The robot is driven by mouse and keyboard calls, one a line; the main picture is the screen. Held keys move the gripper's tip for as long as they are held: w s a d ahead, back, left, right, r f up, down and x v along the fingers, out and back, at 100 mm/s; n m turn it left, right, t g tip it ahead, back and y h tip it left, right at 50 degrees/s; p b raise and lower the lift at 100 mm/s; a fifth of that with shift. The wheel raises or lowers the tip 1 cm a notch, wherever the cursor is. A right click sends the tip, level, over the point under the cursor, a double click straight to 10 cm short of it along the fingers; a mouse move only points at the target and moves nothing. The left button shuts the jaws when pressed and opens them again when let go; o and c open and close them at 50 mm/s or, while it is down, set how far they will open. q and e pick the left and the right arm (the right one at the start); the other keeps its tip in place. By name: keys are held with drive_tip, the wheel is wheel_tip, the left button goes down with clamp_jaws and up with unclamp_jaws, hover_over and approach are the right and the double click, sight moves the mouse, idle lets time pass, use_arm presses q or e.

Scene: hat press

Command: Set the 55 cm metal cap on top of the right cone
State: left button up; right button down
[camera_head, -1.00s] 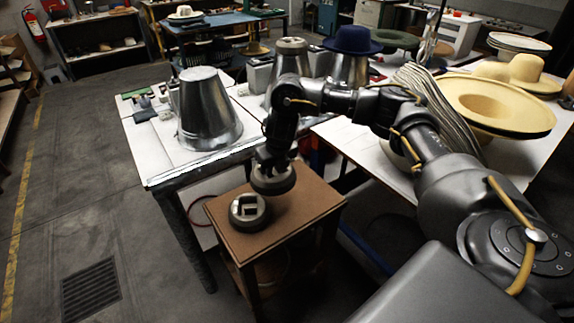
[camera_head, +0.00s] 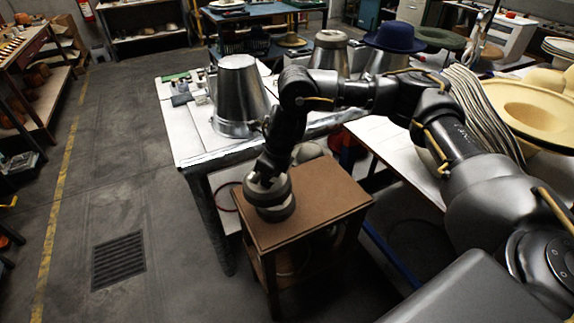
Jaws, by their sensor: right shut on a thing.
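A round dark metal cap (camera_head: 263,191) is held by my right gripper (camera_head: 264,176), which points down above the brown stool. A second round metal cap (camera_head: 276,212) sits on the stool top, partly hidden by the held one. The two overlap in the picture; I cannot tell whether they touch. No size marks are readable. A bare silver cone (camera_head: 240,98) stands on the near white table. Behind it to the right, another cone (camera_head: 328,58) has a cap on top. Further right, a cone (camera_head: 383,62) is under a blue hat (camera_head: 395,37). My left gripper is not in view.
The brown stool (camera_head: 325,195) stands in front of the white table (camera_head: 195,135). Straw hats (camera_head: 530,100) and a stack of thin curved sheets (camera_head: 485,105) are on the right table. The floor on the left is open, with a grate (camera_head: 119,260).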

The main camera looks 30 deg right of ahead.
sight(244, 193)
drive_tip(key=s+a+r+n+g, duration=0.1)
drive_tip(key=s+a+n+g, duration=0.1)
drive_tip(key=s+a+n, duration=0.3)
drive_tip(key=s+a+r+n+g, duration=0.2)
drive_tip(key=s+a+n, duration=0.4)
drive_tip(key=a+n, duration=0.4)
drive_tip(key=n, duration=0.3)
drive_tip(key=shift+s+a+n+g+y, duration=0.2)
drive_tip(key=shift+n+g+y, duration=0.1)
drive_tip(key=shift+n+g, duration=0.1)
